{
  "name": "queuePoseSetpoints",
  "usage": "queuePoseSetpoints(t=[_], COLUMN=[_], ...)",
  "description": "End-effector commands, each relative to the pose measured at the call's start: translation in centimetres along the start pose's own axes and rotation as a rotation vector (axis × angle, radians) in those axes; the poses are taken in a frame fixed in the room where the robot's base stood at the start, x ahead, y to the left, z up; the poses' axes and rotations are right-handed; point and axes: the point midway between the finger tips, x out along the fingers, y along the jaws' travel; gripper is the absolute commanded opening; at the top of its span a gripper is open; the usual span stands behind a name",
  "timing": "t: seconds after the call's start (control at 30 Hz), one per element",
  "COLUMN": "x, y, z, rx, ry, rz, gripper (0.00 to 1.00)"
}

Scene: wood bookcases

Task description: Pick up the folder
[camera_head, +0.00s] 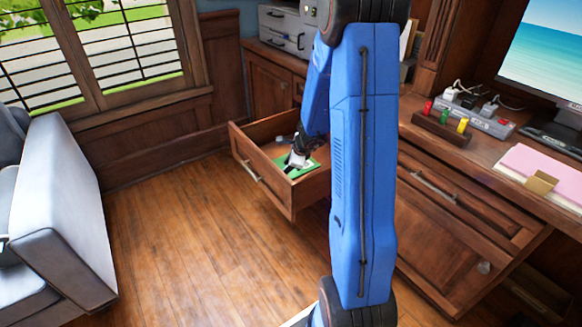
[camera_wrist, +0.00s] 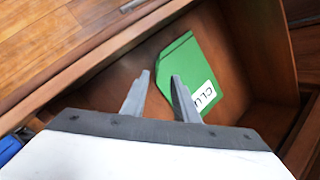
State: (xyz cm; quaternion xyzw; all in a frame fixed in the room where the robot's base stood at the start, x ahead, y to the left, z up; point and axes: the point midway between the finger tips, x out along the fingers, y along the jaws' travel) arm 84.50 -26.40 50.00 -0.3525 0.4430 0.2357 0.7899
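The green folder (camera_wrist: 190,66) lies in an open wooden drawer (camera_head: 282,193), with a white label with dark letters on it. In the head view the folder (camera_head: 306,168) shows only in part, beside my gripper (camera_head: 290,166). In the wrist view my gripper (camera_wrist: 158,90) has its two fingers apart with a gap between them. The right finger overlaps the folder's left edge in the picture. The left finger is over bare drawer floor. Nothing shows held between the fingers. I cannot tell whether a finger touches the folder.
A wooden desk (camera_head: 430,150) stands at the right with a monitor (camera_head: 545,50), a power strip (camera_head: 475,120) and pink papers (camera_head: 540,165). A grey armchair (camera_head: 60,200) is at the left. The wooden floor (camera_head: 190,230) between is clear. The drawer walls surround my gripper.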

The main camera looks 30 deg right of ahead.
Motion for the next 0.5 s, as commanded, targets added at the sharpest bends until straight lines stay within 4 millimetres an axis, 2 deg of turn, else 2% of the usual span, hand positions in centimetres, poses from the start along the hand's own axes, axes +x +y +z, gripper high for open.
queuePoseSetpoints(t=[0.23,0.5], x=[3.0,4.3], y=[0.1,0.0], z=[0.0,0.0], rx=[0.001,0.0], ry=[0.0,0.0], rz=[0.002,0.0], gripper=[0.27,0.27])
